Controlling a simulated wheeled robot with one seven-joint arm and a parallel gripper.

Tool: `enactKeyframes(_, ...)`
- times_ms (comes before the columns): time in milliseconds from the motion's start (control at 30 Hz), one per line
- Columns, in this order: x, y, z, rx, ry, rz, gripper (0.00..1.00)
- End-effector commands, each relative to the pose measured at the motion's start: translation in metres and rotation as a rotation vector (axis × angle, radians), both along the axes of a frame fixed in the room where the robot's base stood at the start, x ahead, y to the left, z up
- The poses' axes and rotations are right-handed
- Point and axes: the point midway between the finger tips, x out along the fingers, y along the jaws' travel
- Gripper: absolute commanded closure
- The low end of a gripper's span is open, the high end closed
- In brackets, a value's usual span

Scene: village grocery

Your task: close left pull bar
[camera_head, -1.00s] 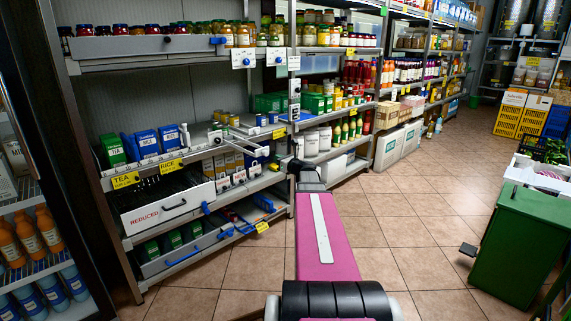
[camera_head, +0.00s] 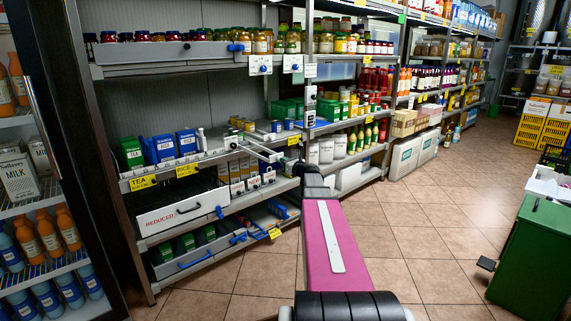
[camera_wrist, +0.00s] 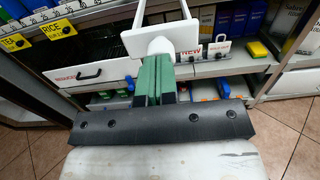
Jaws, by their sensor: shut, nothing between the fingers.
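A blue pull bar (camera_head: 197,258) runs along the front of the low left drawer, which holds green and dark packs. Another blue bar (camera_head: 262,232) sits to its right on the low shelf. A white pull-out frame (camera_head: 262,152) juts from the middle shelf toward my arm; a white frame (camera_wrist: 160,38) with a rounded end also stands just beyond my fingers in the wrist view. My gripper (camera_wrist: 158,82) is shut and empty, with green fingers side by side. In the head view my wrist is right of the drawers; its fingertips are hidden. I cannot tell whether it touches the white frame.
A white REDUCED drawer (camera_head: 183,210) with a black handle sits above the low left drawer. A drinks cooler (camera_head: 40,190) stands at the far left. A green bin (camera_head: 530,255) stands at right. The tiled floor (camera_head: 400,215) between shelves and bin is clear.

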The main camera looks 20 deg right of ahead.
Motion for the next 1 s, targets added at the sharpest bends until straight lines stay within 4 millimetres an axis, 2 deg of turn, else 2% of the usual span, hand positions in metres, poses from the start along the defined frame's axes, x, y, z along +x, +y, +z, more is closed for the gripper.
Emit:
enactKeyframes(167,0.032,0.010,-0.001,0.000,-0.001,0.003,1.00)
enactKeyframes(267,0.059,0.019,-0.001,0.000,-0.001,0.003,1.00)
enactKeyframes(700,0.196,0.068,0.000,0.000,-0.001,0.003,1.00)
enactKeyframes(900,0.239,0.085,0.000,0.000,0.000,0.002,1.00)
enactKeyframes(1000,0.254,0.091,0.000,0.000,0.000,0.001,1.00)
